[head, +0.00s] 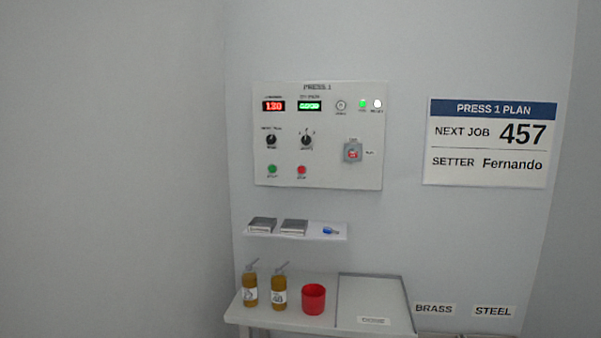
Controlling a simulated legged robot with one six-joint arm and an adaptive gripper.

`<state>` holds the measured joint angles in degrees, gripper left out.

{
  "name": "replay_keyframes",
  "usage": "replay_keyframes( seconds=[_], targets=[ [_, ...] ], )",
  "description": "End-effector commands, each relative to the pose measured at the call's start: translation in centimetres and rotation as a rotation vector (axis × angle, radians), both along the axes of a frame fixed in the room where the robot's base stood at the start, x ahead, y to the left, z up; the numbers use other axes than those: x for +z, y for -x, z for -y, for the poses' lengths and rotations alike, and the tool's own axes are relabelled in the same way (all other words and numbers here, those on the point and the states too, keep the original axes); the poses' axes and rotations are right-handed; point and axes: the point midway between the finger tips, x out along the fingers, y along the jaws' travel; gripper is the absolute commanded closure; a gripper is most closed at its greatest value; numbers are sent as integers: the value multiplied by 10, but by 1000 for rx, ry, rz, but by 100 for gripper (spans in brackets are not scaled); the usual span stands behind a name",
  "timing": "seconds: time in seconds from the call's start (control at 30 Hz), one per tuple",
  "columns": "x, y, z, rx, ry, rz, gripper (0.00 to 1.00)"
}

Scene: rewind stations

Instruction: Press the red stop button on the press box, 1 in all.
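The press box (330,130) is a pale panel labelled PRESS 1, fixed on the grey back wall in the head view. The red stop button (301,170) is a small round red button low on the panel, with a label under it that is too small to read clearly. A green button (272,169) sits to its left. A red switch (353,152) on a grey plate is at the panel's right side. Nothing covers the red stop button. My gripper is not in view.
A small shelf (335,237) below the panel holds two grey blocks and a blue item. A lower table (262,313) holds two amber bottles (279,292), a red cup (313,299) and a grey tray (376,283). A PRESS 1 PLAN sign (490,142) hangs at right.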

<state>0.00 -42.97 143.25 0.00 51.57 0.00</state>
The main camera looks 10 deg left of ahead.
Motion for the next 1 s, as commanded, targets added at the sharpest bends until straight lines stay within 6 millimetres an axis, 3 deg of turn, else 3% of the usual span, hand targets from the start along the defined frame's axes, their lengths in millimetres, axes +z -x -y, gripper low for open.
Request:
replay_keyframes(
  seconds=[0.03, 0.07, 1.0],
  targets=[
    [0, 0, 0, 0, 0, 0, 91],
    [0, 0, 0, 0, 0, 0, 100],
    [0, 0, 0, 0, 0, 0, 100]
  ],
)
